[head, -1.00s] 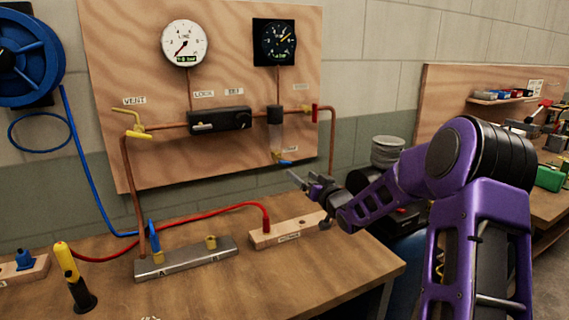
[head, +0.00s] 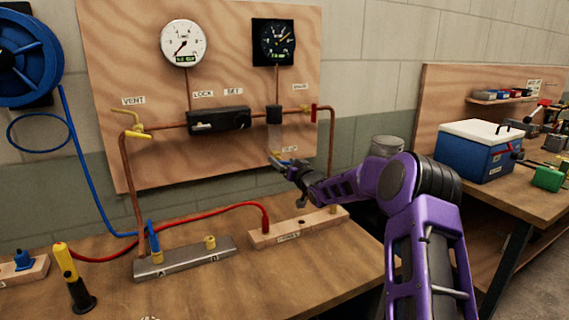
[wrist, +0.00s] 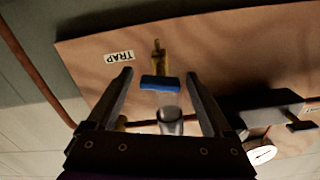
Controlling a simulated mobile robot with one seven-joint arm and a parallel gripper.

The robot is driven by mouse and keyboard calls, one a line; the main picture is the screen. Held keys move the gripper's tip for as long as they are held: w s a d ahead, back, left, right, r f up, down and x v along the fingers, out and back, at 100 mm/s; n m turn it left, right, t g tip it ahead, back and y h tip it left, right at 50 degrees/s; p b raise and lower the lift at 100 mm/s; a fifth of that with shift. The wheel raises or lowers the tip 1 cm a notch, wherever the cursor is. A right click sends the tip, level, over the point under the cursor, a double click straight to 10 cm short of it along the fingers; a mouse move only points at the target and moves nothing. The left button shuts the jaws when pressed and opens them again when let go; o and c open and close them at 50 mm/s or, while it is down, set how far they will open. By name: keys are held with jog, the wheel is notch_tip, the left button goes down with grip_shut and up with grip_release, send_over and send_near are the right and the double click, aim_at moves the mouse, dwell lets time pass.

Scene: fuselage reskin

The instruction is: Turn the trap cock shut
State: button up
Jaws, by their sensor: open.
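The trap cock's blue handle (wrist: 160,82) lies crosswise between my open fingers in the wrist view, with a gap to each finger. Its brass body (wrist: 157,52) shows beyond the handle, and the clear trap bowl (wrist: 170,108) is behind it. In the head view, the trap bowl (head: 275,138) hangs under a black block on the copper line; the cock beneath it is largely hidden by my gripper. My gripper (head: 279,163) is just below the bowl. In the wrist view my gripper (wrist: 158,76) is open and empty around the handle.
An upside-down TRAP label (wrist: 119,57) is on the wooden panel beside the cock. A black regulator (head: 219,120) and a red-handled valve (head: 314,114) sit along the copper pipe. A wooden block (head: 297,227) with a red hose stands on the bench below.

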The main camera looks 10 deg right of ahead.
grip_shut()
dwell(0.3)
jog(key=shift+m, duration=0.3)
jog(key=m+p, duration=0.1)
jog(key=m, duration=0.1)
jog(key=shift+m, duration=0.3)
jog(key=m+p, duration=0.1)
jog(key=m, duration=0.3)
jog(key=shift+d+m, duration=0.1)
jog(key=shift+m, duration=0.2)
jog(key=m, duration=0.3)
jog(key=shift+f+m, duration=0.15)
jog(key=shift+m, duration=0.15)
jog(key=shift+m+b, duration=0.85)
jog(key=shift+m, duration=0.95)
